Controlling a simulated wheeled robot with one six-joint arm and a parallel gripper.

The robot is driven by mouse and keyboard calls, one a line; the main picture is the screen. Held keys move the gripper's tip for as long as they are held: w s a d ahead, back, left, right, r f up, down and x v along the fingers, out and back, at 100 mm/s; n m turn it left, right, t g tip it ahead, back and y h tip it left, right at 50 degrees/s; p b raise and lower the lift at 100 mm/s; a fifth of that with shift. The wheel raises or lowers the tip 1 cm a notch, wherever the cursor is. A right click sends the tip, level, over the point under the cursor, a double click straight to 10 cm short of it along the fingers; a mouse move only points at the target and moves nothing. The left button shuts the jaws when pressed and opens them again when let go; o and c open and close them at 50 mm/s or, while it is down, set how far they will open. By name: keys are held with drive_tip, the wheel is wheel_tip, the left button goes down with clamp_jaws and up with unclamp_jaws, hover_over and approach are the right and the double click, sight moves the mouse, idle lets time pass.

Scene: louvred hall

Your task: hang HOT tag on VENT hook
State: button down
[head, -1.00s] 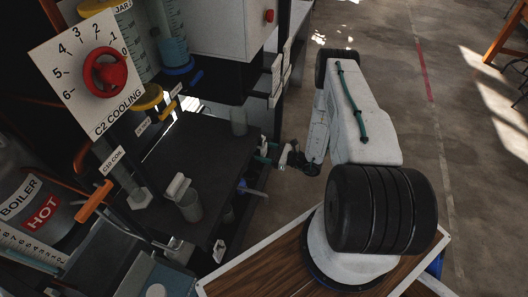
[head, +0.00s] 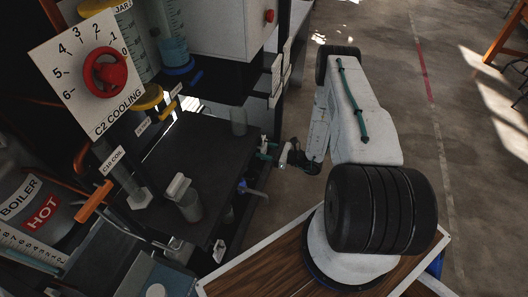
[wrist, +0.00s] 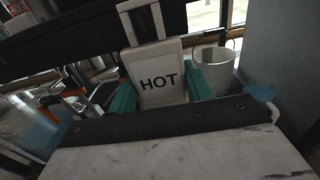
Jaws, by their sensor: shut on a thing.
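A white tag (wrist: 160,84) with black HOT lettering and an open loop at its top fills the middle of the wrist view. My gripper (wrist: 160,78) is shut on it, with a teal finger at each side. In the head view my gripper (head: 268,153) is small, at the right edge of the dark bench, and the tag cannot be made out there. I cannot identify the VENT hook in either view; small white labels (head: 277,80) on the upright beyond the gripper are too small to read.
A dark bench (head: 190,155) holds a grey beaker (head: 188,202) and a grey cylinder (head: 239,121). A boiler (head: 25,195) and a C2 COOLING dial panel (head: 92,75) stand at left. A pale bucket (wrist: 214,72) is right of the tag. Open floor (head: 440,130) lies at right.

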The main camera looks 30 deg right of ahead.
drive_tip(key=shift+r, duration=0.3)
drive_tip(key=shift+s+d, duration=0.1)
drive_tip(key=v, duration=0.9)
idle(0.6)
